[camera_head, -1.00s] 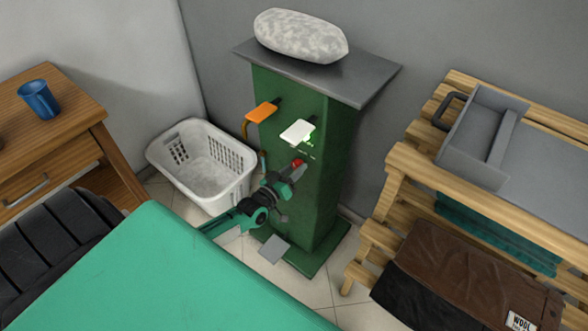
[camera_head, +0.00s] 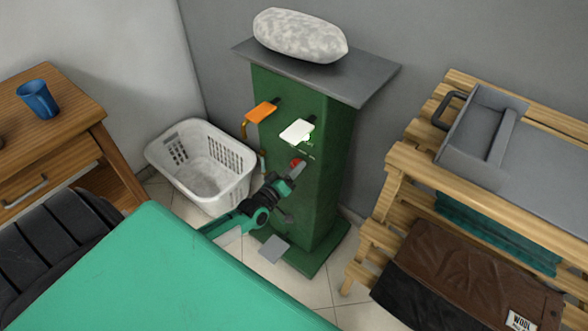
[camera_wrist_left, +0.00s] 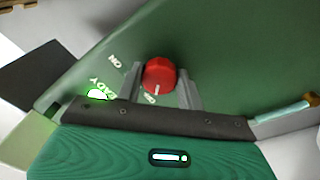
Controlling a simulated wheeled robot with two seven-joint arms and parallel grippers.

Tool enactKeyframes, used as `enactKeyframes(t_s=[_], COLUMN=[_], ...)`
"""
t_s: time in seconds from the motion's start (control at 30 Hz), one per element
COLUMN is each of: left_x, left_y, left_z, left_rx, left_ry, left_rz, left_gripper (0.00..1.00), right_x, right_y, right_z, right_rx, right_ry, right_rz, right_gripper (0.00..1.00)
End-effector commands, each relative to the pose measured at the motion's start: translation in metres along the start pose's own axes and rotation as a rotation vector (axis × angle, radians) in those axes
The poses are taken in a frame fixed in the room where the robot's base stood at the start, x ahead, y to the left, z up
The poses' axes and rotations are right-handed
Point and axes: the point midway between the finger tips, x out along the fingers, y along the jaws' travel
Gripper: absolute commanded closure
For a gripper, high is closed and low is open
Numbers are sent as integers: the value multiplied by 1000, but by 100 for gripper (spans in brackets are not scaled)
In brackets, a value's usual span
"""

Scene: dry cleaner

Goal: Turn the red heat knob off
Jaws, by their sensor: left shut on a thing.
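The red heat knob (camera_head: 295,162) is on the front of the green press column (camera_head: 323,190), below the white pad. In the left wrist view the red knob (camera_wrist_left: 159,72) sits between the two fingers of my left gripper (camera_wrist_left: 160,88), which is shut on it. The knob's white mark points down in that view, towards a small, partly covered label. An "ON" label (camera_wrist_left: 114,61) is to the upper left, apart from the mark. In the head view my left gripper (camera_head: 292,171) reaches the column from the lower left. My right gripper is not in view.
A green lamp (camera_wrist_left: 97,94) glows beside "READY". An orange pad (camera_head: 261,112) and white pad (camera_head: 297,131) stick out above the knob. A white laundry basket (camera_head: 236,186) stands left of the column, a wooden rack (camera_head: 400,160) right. A grey pedal (camera_head: 273,250) is below.

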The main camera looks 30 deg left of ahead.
Motion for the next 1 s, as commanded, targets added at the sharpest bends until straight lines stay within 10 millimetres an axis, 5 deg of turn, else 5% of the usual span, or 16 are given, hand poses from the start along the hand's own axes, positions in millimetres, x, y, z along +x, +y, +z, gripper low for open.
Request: enactKeyframes(t_s=[0.07, 0.1, 0.2, 0.63, 1.0], left_x=[0, 0, 0, -9, -72], left_y=[0, 0, 0, -1, -1], left_z=[0, 0, 0, 1, 1], left_rx=[-2, -2, -1, 0, 0], left_ry=[0, 0, 0, -1, -2], left_rz=[-1, -1, -1, -1, -2], left_gripper=[85, 60, 41, 40, 40], right_x=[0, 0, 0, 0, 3], right_y=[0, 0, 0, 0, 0], right_z=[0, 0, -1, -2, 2], right_rx=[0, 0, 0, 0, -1], right_ry=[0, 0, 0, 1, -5], right_rz=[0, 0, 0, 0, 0], right_gripper=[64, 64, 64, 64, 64])
